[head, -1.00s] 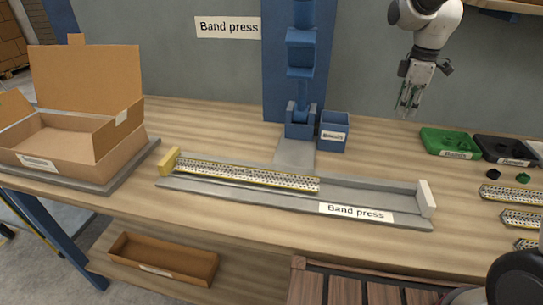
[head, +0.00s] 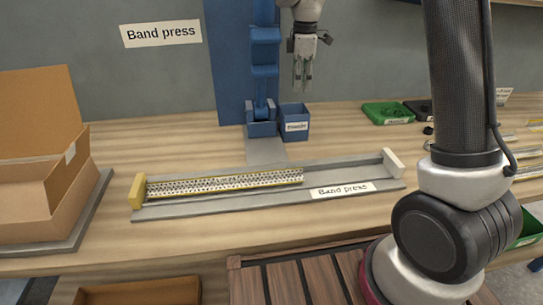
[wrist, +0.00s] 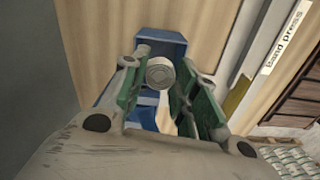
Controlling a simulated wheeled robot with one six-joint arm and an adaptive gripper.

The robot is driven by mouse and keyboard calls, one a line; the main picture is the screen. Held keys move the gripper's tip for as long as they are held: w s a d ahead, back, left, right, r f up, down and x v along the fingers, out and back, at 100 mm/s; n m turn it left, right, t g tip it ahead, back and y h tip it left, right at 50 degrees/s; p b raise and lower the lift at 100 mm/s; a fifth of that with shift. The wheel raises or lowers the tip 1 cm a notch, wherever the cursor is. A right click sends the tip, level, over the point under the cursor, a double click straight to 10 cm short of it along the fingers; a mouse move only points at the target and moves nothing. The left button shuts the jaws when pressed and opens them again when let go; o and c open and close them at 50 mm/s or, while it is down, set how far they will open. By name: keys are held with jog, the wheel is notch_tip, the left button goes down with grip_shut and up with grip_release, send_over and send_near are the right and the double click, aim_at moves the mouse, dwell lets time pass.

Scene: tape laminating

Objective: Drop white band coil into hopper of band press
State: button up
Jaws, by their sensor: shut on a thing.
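The white band coil (wrist: 160,74), a small pale disc, shows between my fingertips in the wrist view. My gripper (wrist: 163,82) is shut on it; its pads are green. In the head view my gripper (head: 303,88) points down just above a blue open-topped bin (head: 295,128) with a white label too small to read, beside the blue band press (head: 262,75). The coil cannot be made out there. In the wrist view a blue container (wrist: 165,47) lies beyond the coil, partly hidden by the fingers.
A grey tray (head: 355,178) labelled "Band press" holds perforated strips (head: 225,183) in front of the press. An open cardboard box (head: 30,215) stands at the left. Green (head: 385,113) and black bins stand to the right. My arm covers the right side.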

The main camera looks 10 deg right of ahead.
notch_tip(320, 180, down, 5)
jog(key=shift+r, duration=0.1)
dwell(0.3)
jog(key=o, duration=0.8)
jog(key=shift+c, duration=0.2)
notch_tip(320, 180, up, 12)
